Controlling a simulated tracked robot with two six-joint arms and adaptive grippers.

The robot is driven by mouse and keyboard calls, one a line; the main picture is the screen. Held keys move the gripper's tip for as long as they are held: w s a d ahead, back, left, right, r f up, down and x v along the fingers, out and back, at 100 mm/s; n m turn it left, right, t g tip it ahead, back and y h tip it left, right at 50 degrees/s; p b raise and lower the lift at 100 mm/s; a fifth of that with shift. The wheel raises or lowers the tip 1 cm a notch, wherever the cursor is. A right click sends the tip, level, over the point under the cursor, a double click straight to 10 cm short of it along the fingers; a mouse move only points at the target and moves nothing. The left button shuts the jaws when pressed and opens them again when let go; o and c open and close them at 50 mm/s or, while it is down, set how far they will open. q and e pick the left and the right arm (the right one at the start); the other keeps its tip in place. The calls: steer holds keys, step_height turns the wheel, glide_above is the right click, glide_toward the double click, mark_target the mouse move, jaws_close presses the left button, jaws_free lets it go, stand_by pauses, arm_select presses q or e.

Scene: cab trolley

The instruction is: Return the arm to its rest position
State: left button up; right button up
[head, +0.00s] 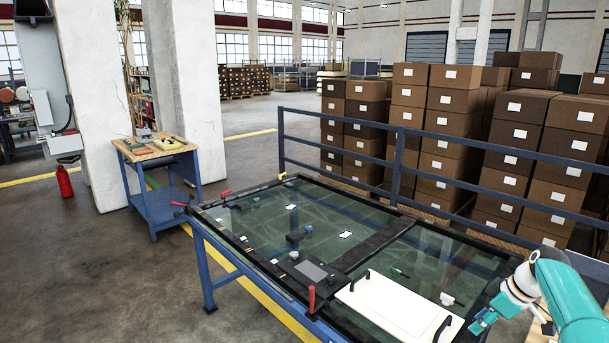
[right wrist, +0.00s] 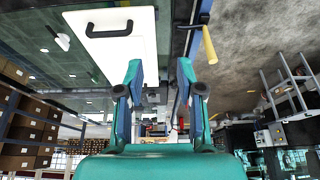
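My right gripper (head: 481,322) shows at the lower right of the head view, at the end of my teal arm. It is beside the right end of a white panel with black handles (head: 392,304). In the right wrist view the two fingers of the right gripper (right wrist: 160,72) stand apart with nothing between them. The white panel also shows there (right wrist: 112,38), beyond the left finger. My left gripper is in neither view.
A blue-framed glass-topped table (head: 258,222) carries the panel, a dark device (head: 310,271) and small parts. A blue railing (head: 395,165) and stacked cartons (head: 520,130) stand behind. A small blue trolley (head: 160,185) is at left. The floor at lower left is clear.

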steer(key=s+a+f+g+y+b, duration=0.1)
steer(key=s+a+f+g+b, duration=0.4)
steer(key=a+f, duration=0.7)
steer(key=s+a+f+y+b, duration=0.1)
steer(key=s+a+f+b, duration=0.35)
steer(key=a+f, duration=0.8)
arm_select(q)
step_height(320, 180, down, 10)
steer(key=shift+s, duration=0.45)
arm_select(e)
steer(key=s+a+f+m, duration=0.2)
steer(key=s+f+m, duration=0.1)
steer(key=s, duration=0.5)
steer(key=s+a+f+m+t, duration=0.1)
steer(key=s+a+f+m, duration=0.2)
steer(key=s, duration=0.5)
steer(key=s+a+f+m+t+h, duration=0.1)
steer(key=s+a+f+m, duration=0.2)
steer(key=s+f, duration=0.3)
steer(key=shift+s+f+m, duration=0.15)
steer(key=shift+s+m, duration=0.55)
steer(key=shift+s, duration=0.45)
